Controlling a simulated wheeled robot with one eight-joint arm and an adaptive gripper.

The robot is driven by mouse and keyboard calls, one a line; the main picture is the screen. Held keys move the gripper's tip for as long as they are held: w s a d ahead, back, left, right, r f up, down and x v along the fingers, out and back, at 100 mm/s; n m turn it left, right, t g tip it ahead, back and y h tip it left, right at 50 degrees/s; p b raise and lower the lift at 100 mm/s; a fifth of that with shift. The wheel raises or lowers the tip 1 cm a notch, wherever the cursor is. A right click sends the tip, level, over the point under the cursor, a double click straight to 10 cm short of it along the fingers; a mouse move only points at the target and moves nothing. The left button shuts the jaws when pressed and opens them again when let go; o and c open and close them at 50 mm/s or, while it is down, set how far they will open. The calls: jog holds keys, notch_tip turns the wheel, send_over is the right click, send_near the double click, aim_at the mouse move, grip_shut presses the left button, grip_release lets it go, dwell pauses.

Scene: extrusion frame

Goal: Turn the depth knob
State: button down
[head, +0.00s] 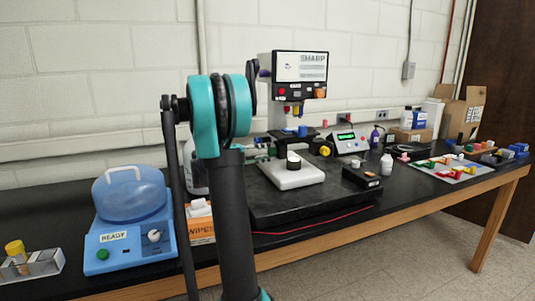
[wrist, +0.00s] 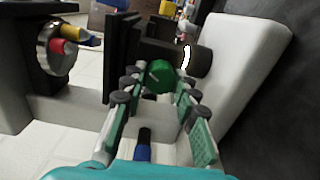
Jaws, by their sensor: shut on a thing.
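A dark green round knob (wrist: 158,73) with a pale mark on its face sits between the fingertips of my gripper (wrist: 157,82) in the wrist view. I take it for the depth knob; no label on it is readable. My gripper is shut on this knob, with one finger on each side. In the head view the bench machine with the SHARP screen (head: 300,67) stands behind my arm, and my arm hides part of its left side. The knob is not clear in the head view.
The cylinder (wrist: 193,60) is close beside the fingers in the wrist view. A blue READY unit (head: 130,220) is on the left of the bench. A red cable (head: 315,224) runs along the front.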

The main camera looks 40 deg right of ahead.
jog(key=shift+m, duration=0.5)
jog(key=c, duration=1.2)
grip_release()
jog(key=shift+v, duration=3.8)
jog(key=shift+s, duration=0.1)
